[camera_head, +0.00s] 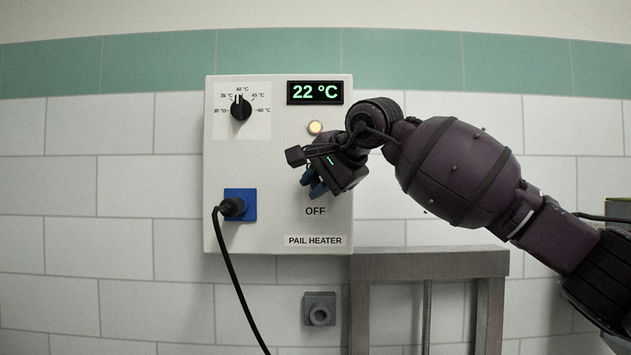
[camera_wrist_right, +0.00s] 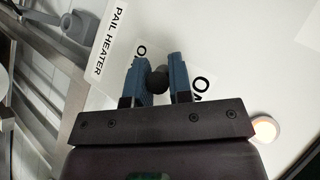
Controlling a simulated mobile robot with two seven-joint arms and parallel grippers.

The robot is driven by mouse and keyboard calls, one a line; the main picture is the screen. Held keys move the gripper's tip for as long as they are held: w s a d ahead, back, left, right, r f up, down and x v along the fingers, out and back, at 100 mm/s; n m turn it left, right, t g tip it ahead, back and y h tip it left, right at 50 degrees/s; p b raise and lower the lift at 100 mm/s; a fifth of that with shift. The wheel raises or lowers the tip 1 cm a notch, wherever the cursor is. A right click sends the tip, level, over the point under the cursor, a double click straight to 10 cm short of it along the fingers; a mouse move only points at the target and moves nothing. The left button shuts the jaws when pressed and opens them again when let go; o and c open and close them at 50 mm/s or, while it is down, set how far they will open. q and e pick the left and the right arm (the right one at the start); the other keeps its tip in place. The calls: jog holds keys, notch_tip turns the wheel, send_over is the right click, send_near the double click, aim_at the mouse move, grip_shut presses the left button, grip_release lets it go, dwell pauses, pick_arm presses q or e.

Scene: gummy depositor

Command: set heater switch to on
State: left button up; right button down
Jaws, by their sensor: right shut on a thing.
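The pail heater's white control box (camera_head: 270,210) hangs on the tiled wall. My right gripper (camera_head: 314,184) is at its right side, just above the OFF label (camera_head: 315,211), and hides the heater switch in the head view. In the right wrist view the black switch (camera_wrist_right: 157,79) sits between the two blue fingers of my gripper (camera_wrist_right: 160,78), which are shut on it. Parts of the two position labels show beside the fingers there. I cannot tell which way the switch points. My left gripper is not in view.
The box also has a dial (camera_head: 240,108), a display (camera_head: 315,92) reading 22 °C, a glowing lamp (camera_head: 315,127) and a black plug (camera_head: 233,207) with a hanging cable. A grey metal frame (camera_head: 430,264) stands below right.

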jog(key=shift+w+r+m+g, duration=0.15)
jog(key=shift+r+m+g, duration=0.2)
jog(key=shift+g, duration=0.35)
jog(key=c, duration=1)
grip_release()
jog(key=shift+c, duration=0.2)
jog(key=b+v, duration=0.2)
jog(key=v, duration=0.9)
